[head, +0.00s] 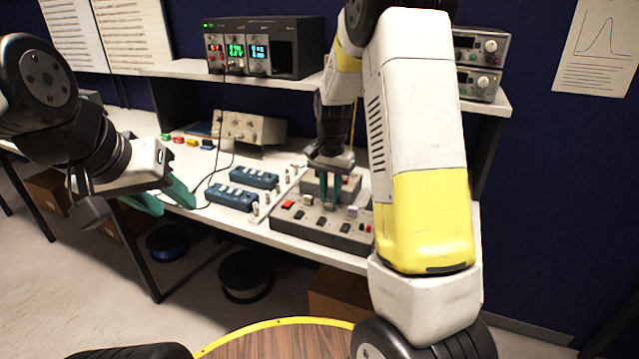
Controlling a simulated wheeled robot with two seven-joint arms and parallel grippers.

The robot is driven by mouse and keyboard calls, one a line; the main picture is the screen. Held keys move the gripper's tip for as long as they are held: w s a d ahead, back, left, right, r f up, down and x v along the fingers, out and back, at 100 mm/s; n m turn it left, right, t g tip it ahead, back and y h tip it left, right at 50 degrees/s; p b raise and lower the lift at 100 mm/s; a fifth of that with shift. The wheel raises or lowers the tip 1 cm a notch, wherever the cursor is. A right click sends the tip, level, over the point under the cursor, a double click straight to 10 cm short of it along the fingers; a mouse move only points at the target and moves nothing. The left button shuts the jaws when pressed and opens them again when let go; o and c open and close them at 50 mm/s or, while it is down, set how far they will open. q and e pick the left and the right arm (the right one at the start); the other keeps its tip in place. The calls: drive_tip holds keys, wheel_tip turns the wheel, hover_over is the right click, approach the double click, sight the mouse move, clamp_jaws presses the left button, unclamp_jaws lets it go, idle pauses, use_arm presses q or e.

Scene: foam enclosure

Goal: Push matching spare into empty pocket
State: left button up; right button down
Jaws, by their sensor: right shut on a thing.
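A grey panel box (300,228) with red, black and pale switch-like pieces stands on the bench. Its raised back part is partly behind my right arm. A row of small pale spares (268,198) stands on a narrow strip left of the panel. My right gripper (328,203) points down over the panel with its teal fingers shut on a small spare, mostly hidden between them. I cannot tell whether the spare touches the panel, and I cannot make out the empty pocket. My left gripper (166,201) is open and empty, in front of the bench's left part.
Two blue blocks (231,197) with a black cable lie left of the strip. A beige instrument (250,127) and small coloured pieces (192,142) are further back. A shelf (190,69) carries power supplies (265,47). Cable spools (245,276) lie under the bench.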

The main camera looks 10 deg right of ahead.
sight(330, 198)
drive_tip(key=shift+f, duration=0.65)
drive_tip(key=c, duration=1.2)
unclamp_jaws()
wheel_tip(330, 198, up, 8)
drive_tip(key=shift+f, duration=0.1)
